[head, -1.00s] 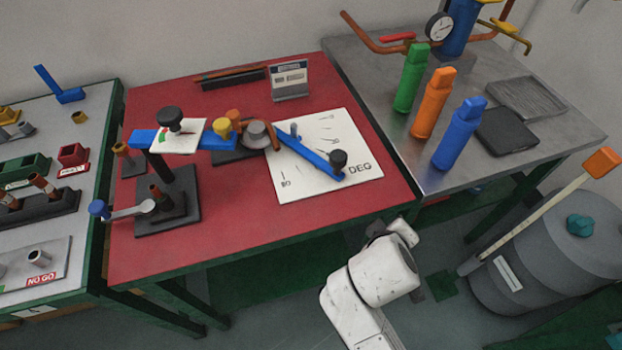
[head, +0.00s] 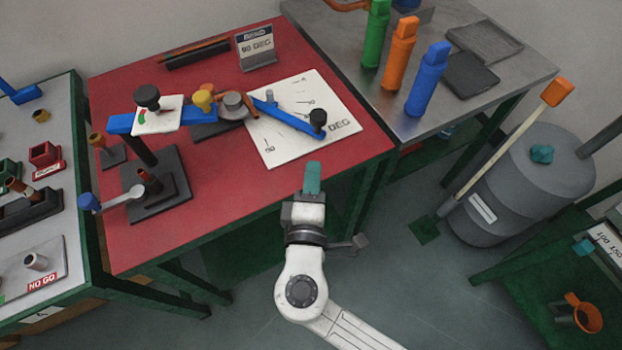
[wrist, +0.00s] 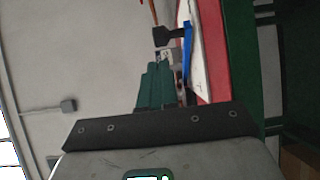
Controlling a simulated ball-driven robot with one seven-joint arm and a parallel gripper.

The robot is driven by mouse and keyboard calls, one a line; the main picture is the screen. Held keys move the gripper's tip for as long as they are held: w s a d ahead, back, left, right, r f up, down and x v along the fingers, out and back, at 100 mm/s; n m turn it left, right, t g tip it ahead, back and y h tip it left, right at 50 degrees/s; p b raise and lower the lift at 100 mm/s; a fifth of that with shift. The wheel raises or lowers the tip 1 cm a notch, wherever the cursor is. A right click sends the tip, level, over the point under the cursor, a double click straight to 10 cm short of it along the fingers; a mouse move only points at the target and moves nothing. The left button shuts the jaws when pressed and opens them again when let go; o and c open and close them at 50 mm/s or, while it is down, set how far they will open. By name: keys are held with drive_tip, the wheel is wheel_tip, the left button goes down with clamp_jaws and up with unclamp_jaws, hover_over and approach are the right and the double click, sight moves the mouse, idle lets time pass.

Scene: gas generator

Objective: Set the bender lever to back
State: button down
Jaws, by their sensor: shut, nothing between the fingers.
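The bender lever (head: 287,118) is a blue bar with a dark upright knob (head: 318,121) at its right end. It lies over a white angle sheet (head: 290,145) on the red table, running from the round grey pivot toward the lower right. In the wrist view the blue lever (wrist: 187,50) and its dark knob (wrist: 168,35) show beyond the fingers. My gripper (head: 313,178) has teal fingers, shut and empty, at the table's front edge, below the sheet and apart from the lever. The fingers also show in the wrist view (wrist: 156,86).
A blue arm with a white dial card (head: 158,115) stands left of the pivot. Green, orange and blue bottles (head: 428,80) stand on the metal table at right. A grey drum (head: 520,185) stands on the floor at right. The red table's front is clear.

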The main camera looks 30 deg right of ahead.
sight(322, 124)
drive_tip(key=p+x, duration=0.1)
drive_tip(key=x, duration=0.8)
drive_tip(key=shift+w+d, duration=0.25)
drive_tip(key=shift+w, duration=0.05)
drive_tip(key=shift+w+d+f+n+y, duration=0.1)
drive_tip(key=shift+w+d+n+y, duration=0.1)
drive_tip(key=shift+d, duration=0.2)
drive_tip(key=shift+w+d+f+n+y, duration=0.1)
drive_tip(key=shift+w+d+y, duration=0.1)
drive_tip(key=shift+d, duration=0.15)
drive_tip(key=d+y, duration=0.1)
drive_tip(key=w+d+n+t+y, duration=0.1)
drive_tip(key=d, duration=0.1)
drive_tip(key=w+d+n+y+b, duration=0.1)
drive_tip(key=shift+w+d+r+t, duration=0.1)
drive_tip(key=shift+d+t, duration=0.05)
drive_tip(key=shift+t, duration=0.25)
drive_tip(key=shift+n+t+y, duration=0.3)
drive_tip(key=shift+n+y, duration=0.4)
drive_tip(key=shift+y, duration=0.2)
drive_tip(key=w+d+p, duration=0.1)
drive_tip(key=w+d, duration=0.5)
drive_tip(key=shift+r, duration=0.2)
drive_tip(key=shift+w+d+f+n+y+p, duration=0.1)
drive_tip(key=shift+w+d+n+y+p, duration=0.25)
drive_tip(key=shift+w+y+p, duration=0.2)
